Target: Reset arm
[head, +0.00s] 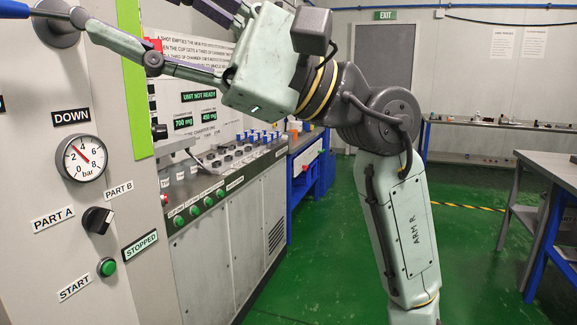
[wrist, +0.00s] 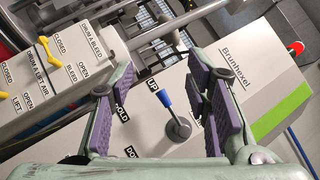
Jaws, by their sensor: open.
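My gripper (head: 135,30) is open and in front of the upper part of the grey machine panel, at the top left of the head view. The wrist view also shows my gripper (wrist: 161,75) with its two purple-padded fingers wide apart. A lever with a blue grip (wrist: 165,98) and a grey round base shows between the fingers there, and the gripper is not closed on it. The lever (head: 58,28) also shows at the head view's top left corner. Labels UP, HOLD and DOWN stand around it; I cannot tell exactly which one it points to.
Below the lever are a gauge (head: 81,158), a black selector knob (head: 97,220) and a green START button (head: 107,267). A console (head: 230,165) reads UNIT NOT READY. Yellow valve handles (wrist: 80,20) are at upper left in the wrist view. The green floor at right has free room.

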